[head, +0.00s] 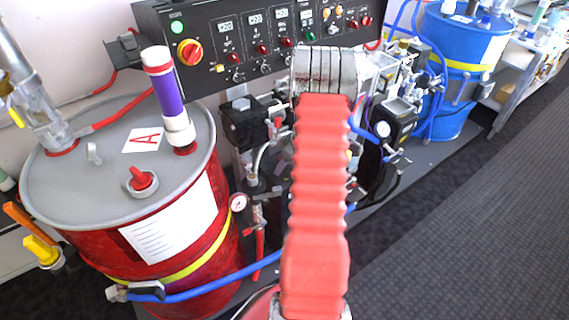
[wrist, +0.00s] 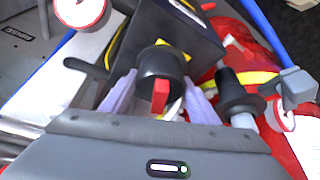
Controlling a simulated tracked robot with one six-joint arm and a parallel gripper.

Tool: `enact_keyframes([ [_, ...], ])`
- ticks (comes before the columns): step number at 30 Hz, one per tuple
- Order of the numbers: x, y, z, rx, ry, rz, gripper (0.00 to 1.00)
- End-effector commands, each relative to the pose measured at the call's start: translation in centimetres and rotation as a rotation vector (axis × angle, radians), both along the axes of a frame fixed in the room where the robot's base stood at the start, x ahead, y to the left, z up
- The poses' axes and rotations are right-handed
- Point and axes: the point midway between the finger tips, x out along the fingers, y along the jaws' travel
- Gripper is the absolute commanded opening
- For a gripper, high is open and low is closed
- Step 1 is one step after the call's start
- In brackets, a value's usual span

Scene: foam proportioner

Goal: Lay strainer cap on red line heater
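The strainer cap (wrist: 152,62), a short black cylinder with a red tab facing my palm, is centred between the pale fingers of my gripper (wrist: 162,80) in the wrist view. The fingers lie along both its sides and appear shut on it. Behind it is the black box of the red line heater (wrist: 198,38) with a yellow label, partly covered by the cap. Whether the cap touches the box I cannot tell. In the head view a black box, likely this heater (head: 248,125), stands right of the red drum; my arm hides the gripper and cap.
The red drum (head: 200,225) stands left, a blue drum (head: 455,75) at the back right. A black flanged fitting (wrist: 240,97) and a round gauge (wrist: 282,115) are close to the right finger. A control panel (head: 225,45) is behind. Blue hoses cross nearby. The right floor is clear.

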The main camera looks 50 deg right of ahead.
Motion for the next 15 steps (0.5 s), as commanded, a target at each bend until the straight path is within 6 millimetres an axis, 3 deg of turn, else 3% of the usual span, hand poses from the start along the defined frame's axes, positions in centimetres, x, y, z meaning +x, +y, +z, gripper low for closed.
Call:
enact_keyframes([
  [7, 0.00, 0.01, 0.01, 0.000, 0.000, 0.000, 0.72],
  [15, 0.00, 0.00, 0.11, 0.000, 0.000, 0.000, 0.72],
])
